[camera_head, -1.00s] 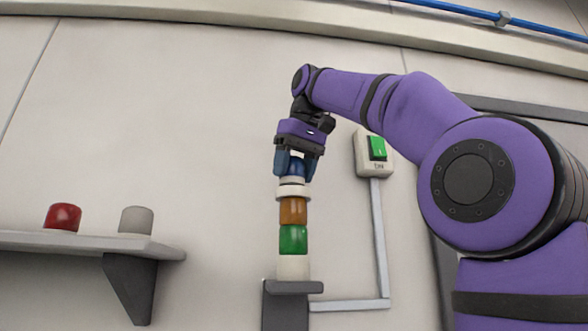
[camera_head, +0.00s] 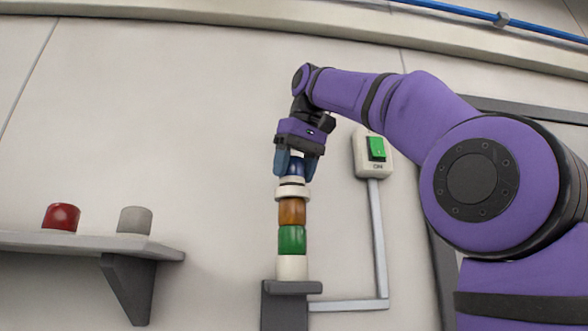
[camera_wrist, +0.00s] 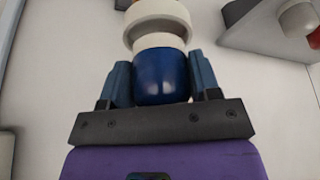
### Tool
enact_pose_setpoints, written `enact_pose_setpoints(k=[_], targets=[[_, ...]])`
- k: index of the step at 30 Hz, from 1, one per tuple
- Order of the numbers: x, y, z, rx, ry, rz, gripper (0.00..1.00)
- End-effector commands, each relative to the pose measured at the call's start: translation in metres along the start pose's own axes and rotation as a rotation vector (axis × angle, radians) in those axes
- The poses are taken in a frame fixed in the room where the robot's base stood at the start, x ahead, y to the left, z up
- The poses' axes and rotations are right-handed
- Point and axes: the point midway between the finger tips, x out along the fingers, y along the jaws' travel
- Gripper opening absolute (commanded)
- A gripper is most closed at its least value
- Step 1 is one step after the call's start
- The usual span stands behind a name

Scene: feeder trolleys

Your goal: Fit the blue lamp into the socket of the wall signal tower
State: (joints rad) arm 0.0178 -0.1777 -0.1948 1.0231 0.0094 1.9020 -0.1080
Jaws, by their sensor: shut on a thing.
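The blue lamp (camera_head: 297,169) has a blue body and a white base. My gripper (camera_head: 297,164) is shut on it from above, one finger on each side. The signal tower stands on a dark wall bracket (camera_head: 290,288), with a green segment (camera_head: 292,240), an orange segment (camera_head: 292,212) and a white ring socket (camera_head: 292,194) on top. The lamp is nearly upright over the socket, with a thin dark line between its base and the ring. The wrist view shows the lamp (camera_wrist: 161,77) base-first towards the ring (camera_wrist: 157,16). Whether the base has entered the ring I cannot tell.
A shelf (camera_head: 85,245) at the left holds a red lamp (camera_head: 61,217) and a grey-white one (camera_head: 135,220). A switch box (camera_head: 373,165) with a green rocker is on the wall close right of my gripper, its grey conduit (camera_head: 378,245) running below.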

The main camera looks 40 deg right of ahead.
Motion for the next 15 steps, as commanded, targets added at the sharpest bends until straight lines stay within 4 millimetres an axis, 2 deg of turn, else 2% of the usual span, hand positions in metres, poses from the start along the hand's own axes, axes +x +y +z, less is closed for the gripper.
enact_pose_setpoints(k=[15], targets=[[0.0073, 0.0001, 0.0031, 0.000, 0.000, 0.000, 0.32]])
